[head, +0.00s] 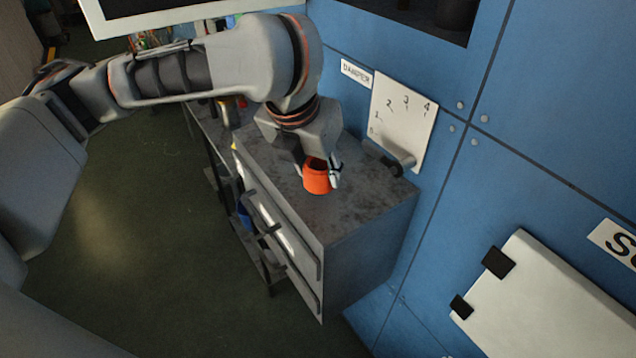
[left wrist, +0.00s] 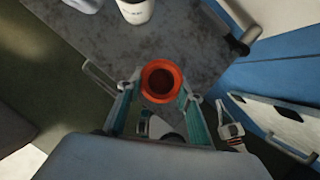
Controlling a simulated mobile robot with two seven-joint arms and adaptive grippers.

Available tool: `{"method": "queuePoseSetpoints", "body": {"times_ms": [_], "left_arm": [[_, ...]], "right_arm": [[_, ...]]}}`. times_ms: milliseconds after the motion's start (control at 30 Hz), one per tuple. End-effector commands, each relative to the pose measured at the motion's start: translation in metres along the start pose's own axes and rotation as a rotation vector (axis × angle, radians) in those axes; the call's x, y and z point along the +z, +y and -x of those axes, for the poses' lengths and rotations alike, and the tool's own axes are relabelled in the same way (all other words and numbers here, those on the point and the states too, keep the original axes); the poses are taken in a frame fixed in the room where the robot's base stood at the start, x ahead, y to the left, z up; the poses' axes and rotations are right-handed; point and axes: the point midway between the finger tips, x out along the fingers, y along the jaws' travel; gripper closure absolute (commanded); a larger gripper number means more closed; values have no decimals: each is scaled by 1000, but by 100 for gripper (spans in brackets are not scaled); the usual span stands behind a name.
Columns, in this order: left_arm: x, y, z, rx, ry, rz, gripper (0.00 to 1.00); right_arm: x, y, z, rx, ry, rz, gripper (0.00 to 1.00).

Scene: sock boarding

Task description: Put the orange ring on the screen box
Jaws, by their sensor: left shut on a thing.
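The orange ring (head: 317,178) is at the grey worktop of a metal cabinet in the head view, an open-topped band with its hole facing up. My left gripper (head: 318,164) reaches down from above and is shut on it. In the left wrist view the ring (left wrist: 161,99) sits between the two fingers. I cannot tell whether the ring touches the worktop or hangs just above it. I cannot say for certain which thing is the screen box; a white-framed dark panel (head: 150,8) shows at the top of the head view. My right gripper is not in view.
The grey cabinet (head: 345,215) has drawers with long handles on its front. A blue wall (head: 540,130) with a white numbered lever plate (head: 405,115) stands close on the right. A white cup (left wrist: 136,12) stands on the worktop in the left wrist view.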

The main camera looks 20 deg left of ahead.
Motion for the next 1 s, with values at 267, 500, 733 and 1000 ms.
{"method": "queuePoseSetpoints", "body": {"times_ms": [267, 500, 733, 1000], "left_arm": [[-14, 0, -31, 0, 3, 0, 87], [-13, 0, -31, 0, 1, -1, 87], [-14, 0, -33, 0, 2, 0, 48], [-14, 0, -32, 0, 2, 0, 48]], "right_arm": [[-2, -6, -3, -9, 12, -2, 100], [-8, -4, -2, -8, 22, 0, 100], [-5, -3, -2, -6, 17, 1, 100], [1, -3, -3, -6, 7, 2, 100]]}}
